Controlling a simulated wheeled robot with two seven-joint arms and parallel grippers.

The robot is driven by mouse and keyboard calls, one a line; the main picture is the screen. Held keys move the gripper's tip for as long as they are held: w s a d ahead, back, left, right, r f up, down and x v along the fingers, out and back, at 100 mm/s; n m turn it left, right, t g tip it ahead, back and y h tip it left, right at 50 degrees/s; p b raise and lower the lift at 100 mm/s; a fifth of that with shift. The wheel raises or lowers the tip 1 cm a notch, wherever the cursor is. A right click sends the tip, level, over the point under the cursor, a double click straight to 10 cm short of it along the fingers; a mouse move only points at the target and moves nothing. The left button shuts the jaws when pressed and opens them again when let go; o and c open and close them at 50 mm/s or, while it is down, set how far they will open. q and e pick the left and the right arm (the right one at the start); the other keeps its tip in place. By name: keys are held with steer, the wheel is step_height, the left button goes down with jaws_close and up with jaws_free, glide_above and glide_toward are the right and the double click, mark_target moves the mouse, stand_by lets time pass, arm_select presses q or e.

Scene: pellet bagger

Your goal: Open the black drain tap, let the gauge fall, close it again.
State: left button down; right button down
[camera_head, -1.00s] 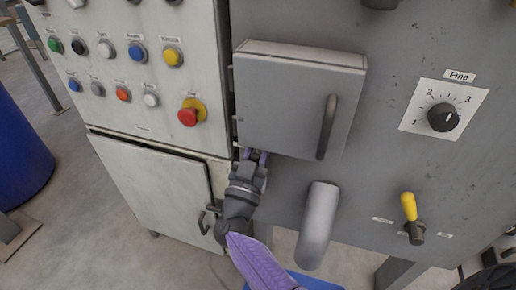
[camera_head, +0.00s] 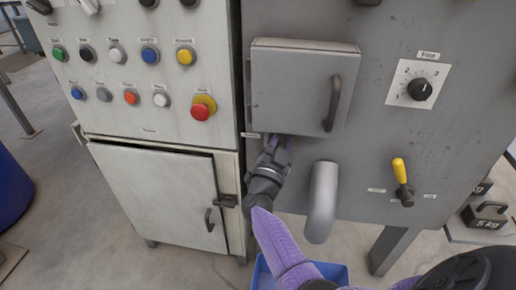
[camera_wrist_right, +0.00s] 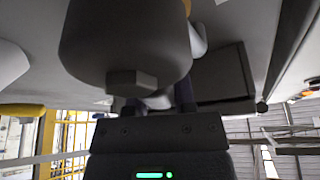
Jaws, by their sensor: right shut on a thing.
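My right gripper (camera_head: 283,146) is at the lower edge of the small grey door, left of the bent grey spout (camera_head: 322,203). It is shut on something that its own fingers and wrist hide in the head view. In the right wrist view, the fingers (camera_wrist_right: 153,101) close around a small part, only partly visible, behind a large dark grey rounded body (camera_wrist_right: 125,40) with a hex nut (camera_wrist_right: 132,82). I cannot make out the black drain tap clearly or tell its angle. The gauge is not visible. My left gripper is not in view.
The grey door (camera_head: 300,88) with a dark handle is shut above my gripper. A yellow-handled lever (camera_head: 399,172) and a dial (camera_head: 420,89) are to the right. A red stop button (camera_head: 201,108) is to the left. A blue bin (camera_head: 334,271) stands below.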

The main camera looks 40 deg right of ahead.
mark_target(302, 155)
steer(key=m+g, duration=0.1)
steer(key=m, duration=0.1)
steer(key=s+d+f+m, duration=0.1)
steer(key=m, duration=0.1)
steer(key=f+m+g, duration=0.1)
steer(key=m, duration=0.1)
steer(key=shift+s+d+g, duration=0.25)
steer(key=shift+s+g, duration=0.05)
steer(key=shift+s, duration=0.05)
steer(key=shift+s+d+f+m+g, duration=0.2)
steer(key=shift+f+m+g, duration=0.35)
steer(key=shift+m, duration=0.55)
steer(key=f+m, duration=0.1)
steer(key=m+y, duration=0.1)
steer(key=m, duration=0.1)
steer(key=f+m+g, duration=0.1)
steer(key=shift+s+d+f+y, duration=0.3)
steer(key=shift+s+f+y, duration=0.05)
steer(key=shift+y, duration=0.05)
steer(key=shift+f+m+g, duration=0.25)
steer(key=shift+f+m, duration=0.1)
steer(key=shift+m, duration=0.45)
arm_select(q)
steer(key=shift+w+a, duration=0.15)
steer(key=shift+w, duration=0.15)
arm_select(e)
steer(key=shift+f, duration=0.1)
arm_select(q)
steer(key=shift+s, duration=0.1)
